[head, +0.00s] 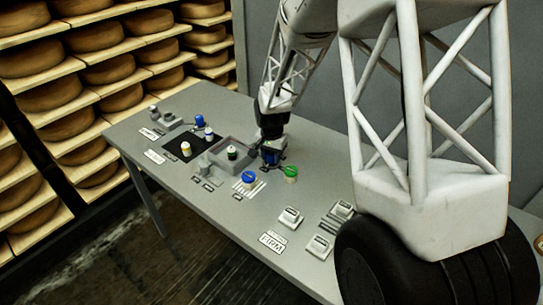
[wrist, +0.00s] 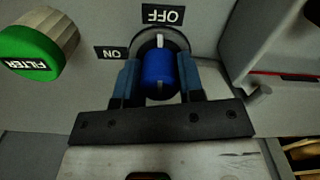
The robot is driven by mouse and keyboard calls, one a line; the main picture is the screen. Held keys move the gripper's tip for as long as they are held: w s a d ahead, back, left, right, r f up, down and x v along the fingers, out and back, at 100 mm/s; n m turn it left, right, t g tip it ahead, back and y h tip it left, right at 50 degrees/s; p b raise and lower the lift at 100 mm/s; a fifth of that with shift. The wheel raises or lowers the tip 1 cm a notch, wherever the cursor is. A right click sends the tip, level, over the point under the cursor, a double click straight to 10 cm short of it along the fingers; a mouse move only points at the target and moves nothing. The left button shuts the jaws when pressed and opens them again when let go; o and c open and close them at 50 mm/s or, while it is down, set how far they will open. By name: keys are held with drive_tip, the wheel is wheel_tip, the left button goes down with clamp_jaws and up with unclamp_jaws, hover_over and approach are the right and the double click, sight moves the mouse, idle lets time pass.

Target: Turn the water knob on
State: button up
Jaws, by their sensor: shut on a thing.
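The blue knob (wrist: 159,80) sits on a round dark base in the wrist view. A white mark on it points toward the OFF label (wrist: 163,15). The ON label (wrist: 111,53) is at its left. My gripper (wrist: 160,92) is shut on this knob, with one blue finger on each side. In the head view my gripper (head: 271,156) is down at the table, right of a grey open box, and mostly hides the knob. The word water is not readable on the knob.
A green FILTER knob (wrist: 38,52) is close by at left in the wrist view. On the grey table (head: 215,225) are another blue-topped item (head: 249,177), a grey box (head: 215,154) with a small bottle, and several buttons. Cheese shelves (head: 95,75) stand behind at left.

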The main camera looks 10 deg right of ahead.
drive_tip(key=n, duration=0.8)
drive_tip(key=shift+n, duration=0.3)
drive_tip(key=n, duration=0.4)
drive_tip(key=shift+n, duration=0.3)
drive_tip(key=n, duration=0.4)
drive_tip(key=o, duration=0.9)
